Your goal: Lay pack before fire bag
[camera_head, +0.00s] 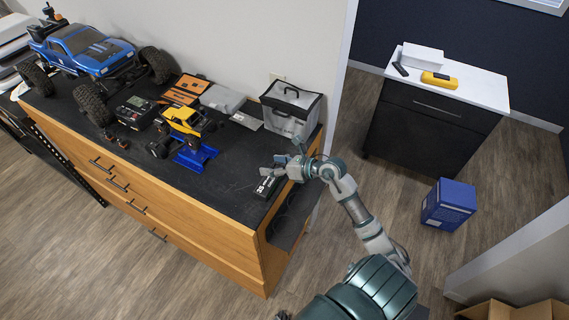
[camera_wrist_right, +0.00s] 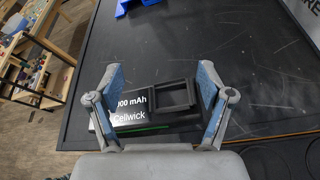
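The pack (camera_head: 266,187) is a black battery block with white lettering, lying on the dark bench top near its right front corner. It also shows in the right wrist view (camera_wrist_right: 150,122), with a raised square frame on top. My right gripper (camera_head: 279,168) is just above it, open, with one finger toward each side in the right wrist view (camera_wrist_right: 160,85). The fingers partly cover the pack; I see no grip on it. The fire bag (camera_head: 290,109), pale grey with black edging and a handle, stands upright at the bench's back right. My left gripper is not in view.
The bench top (camera_head: 232,172) is bare between the pack and a yellow toy truck (camera_head: 186,122) on a blue stand (camera_head: 194,155). A flat grey packet (camera_head: 246,121) lies left of the bag. A large blue truck (camera_head: 90,52) fills the far left.

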